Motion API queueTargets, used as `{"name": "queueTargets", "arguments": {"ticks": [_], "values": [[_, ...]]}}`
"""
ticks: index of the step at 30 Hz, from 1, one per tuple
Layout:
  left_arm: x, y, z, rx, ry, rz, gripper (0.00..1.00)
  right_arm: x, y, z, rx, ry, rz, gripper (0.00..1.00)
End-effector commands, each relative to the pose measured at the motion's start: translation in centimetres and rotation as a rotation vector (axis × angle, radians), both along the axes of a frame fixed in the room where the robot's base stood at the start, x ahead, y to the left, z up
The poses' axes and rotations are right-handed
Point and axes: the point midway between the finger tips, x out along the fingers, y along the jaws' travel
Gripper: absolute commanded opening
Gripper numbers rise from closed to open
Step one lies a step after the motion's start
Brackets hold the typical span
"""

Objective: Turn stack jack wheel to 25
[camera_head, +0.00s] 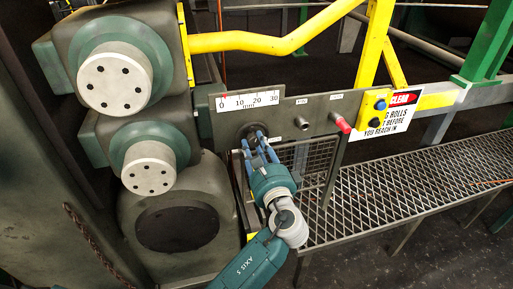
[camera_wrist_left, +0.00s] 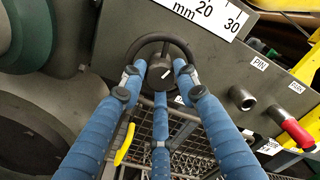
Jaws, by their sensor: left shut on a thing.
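The stack jack wheel (camera_wrist_left: 138,47) is a small dark ring with a round hub. It sits on the grey panel below a white mm scale (camera_head: 249,100) marked 0, 10, 20 and 30. A small red mark shows at the scale's left end, near 0. My left gripper (camera_head: 257,140), with blue padded fingers, is shut on the wheel. In the left wrist view its fingers (camera_wrist_left: 158,84) close around the hub and lower rim, while the upper rim stays visible. The fingers partly hide the wheel in the head view. My right gripper is not in view.
Right of the wheel are a pin socket (camera_head: 301,123) and a red-tipped pin (camera_head: 340,123). A yellow button box (camera_head: 375,107) and a warning sign (camera_head: 399,112) stand farther right. Large rolls (camera_head: 115,80) lie left. A mesh walkway (camera_head: 400,190) runs below.

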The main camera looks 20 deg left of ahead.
Motion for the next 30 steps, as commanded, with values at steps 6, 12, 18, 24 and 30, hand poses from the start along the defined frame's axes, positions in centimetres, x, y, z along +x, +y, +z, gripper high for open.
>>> {"name": "queueTargets", "arguments": {"ticks": [6, 12, 18, 24, 30], "values": [[0.0, 0.3, 0.7, 0.002, -0.012, 0.007, 0.05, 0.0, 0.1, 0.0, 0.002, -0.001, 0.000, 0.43], [0.0, 0.3, 0.7, 0.003, -0.012, 0.007, 0.47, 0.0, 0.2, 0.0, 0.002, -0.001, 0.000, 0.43], [0.0, 0.2, 0.4, 0.001, -0.007, 0.004, 0.50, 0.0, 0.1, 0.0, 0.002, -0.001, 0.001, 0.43], [-0.5, -0.3, 0.1, 0.000, -0.003, 0.002, 0.50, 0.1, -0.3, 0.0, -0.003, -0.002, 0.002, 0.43], [-3.4, -2.2, 0.1, -0.003, -0.002, 0.000, 0.50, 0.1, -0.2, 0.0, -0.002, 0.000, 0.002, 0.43]]}}
